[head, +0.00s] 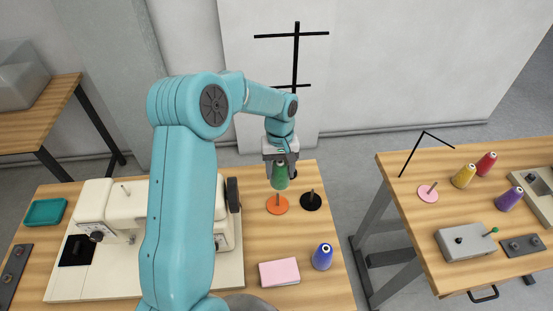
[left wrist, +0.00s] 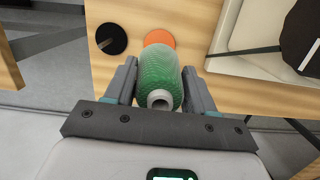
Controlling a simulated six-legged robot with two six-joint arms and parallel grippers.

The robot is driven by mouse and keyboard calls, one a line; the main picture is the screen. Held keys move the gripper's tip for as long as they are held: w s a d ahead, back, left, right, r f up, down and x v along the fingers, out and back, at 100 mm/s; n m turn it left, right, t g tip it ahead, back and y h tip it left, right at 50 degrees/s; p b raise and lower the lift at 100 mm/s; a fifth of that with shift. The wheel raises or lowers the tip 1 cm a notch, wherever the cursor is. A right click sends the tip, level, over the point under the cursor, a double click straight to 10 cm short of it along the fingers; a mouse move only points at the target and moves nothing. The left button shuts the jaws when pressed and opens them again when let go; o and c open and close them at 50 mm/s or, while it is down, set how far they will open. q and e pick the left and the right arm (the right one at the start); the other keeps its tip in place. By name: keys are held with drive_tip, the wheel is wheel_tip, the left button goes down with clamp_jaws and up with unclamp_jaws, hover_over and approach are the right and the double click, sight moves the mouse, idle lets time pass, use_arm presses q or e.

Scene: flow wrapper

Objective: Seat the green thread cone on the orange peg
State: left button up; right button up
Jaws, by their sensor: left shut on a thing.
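My left gripper (head: 280,166) is shut on the green thread cone (head: 280,178) and holds it upright above the table, near the far edge. In the left wrist view the green thread cone (left wrist: 158,77) sits between the two fingers of the gripper (left wrist: 160,92). The orange peg (head: 277,204) has a round orange base with a short post and stands just nearer than the cone in the head view. In the left wrist view part of the orange base (left wrist: 159,37) shows beyond the cone; its post is hidden there. My right gripper is not in view.
A black peg (head: 311,201) stands right beside the orange one. A cream sewing machine (head: 125,205) is to the left. A second table (head: 450,220) at right holds yellow, red and purple cones.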

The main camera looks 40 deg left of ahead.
sight(278, 195)
use_arm(q)
drive_tip(key=shift+s+a+n, duration=0.15)
drive_tip(key=shift+a+n, duration=0.15)
drive_tip(key=shift+a, duration=0.1)
drive_tip(key=shift+a+f, duration=0.1)
drive_tip(key=shift+f, duration=0.15)
wheel_tip(278, 195, down, 4)
drive_tip(key=b, duration=0.2)
drive_tip(key=shift+b, duration=0.4)
drive_tip(key=shift+d+f+b, duration=0.2)
drive_tip(key=shift+f+b, duration=0.15)
drive_tip(key=shift+f, duration=0.2)
drive_tip(key=shift+f+b, duration=1.1)
drive_tip(key=shift+f, duration=0.85)
drive_tip(key=shift+a+f+b, duration=0.1)
drive_tip(key=shift+f+b, duration=1.2)
drive_tip(key=shift+f, duration=0.15)
